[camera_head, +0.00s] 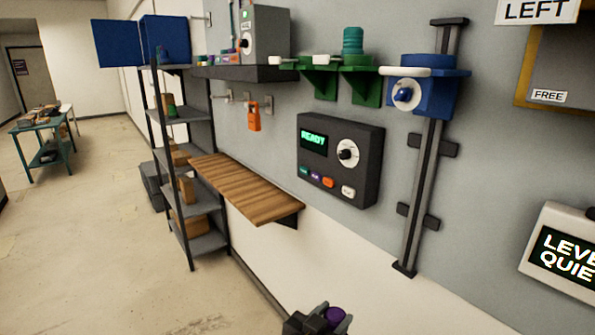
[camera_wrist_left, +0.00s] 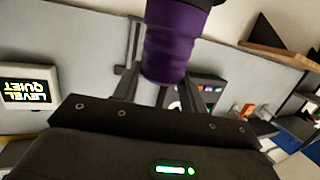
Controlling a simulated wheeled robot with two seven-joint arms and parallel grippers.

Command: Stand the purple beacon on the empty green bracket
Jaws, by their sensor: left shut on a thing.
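The purple beacon (camera_wrist_left: 172,45) is a ribbed purple cylinder held between the fingers of my left gripper (camera_wrist_left: 148,88) in the left wrist view. Two green brackets stick out from the wall. The left green bracket (camera_head: 319,82) has no beacon on it. The right green bracket (camera_head: 362,86) carries a teal ribbed beacon (camera_head: 352,41). My left gripper is low and well apart from both brackets. My right gripper is not in view.
A blue bracket (camera_head: 436,92) with a knob sits on a vertical rail (camera_head: 420,165) right of the green ones. Below hangs a dark panel (camera_head: 340,158) reading READY. A wooden wall shelf (camera_head: 245,187) juts out at left. A dark shelf (camera_head: 245,73) holds a grey box.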

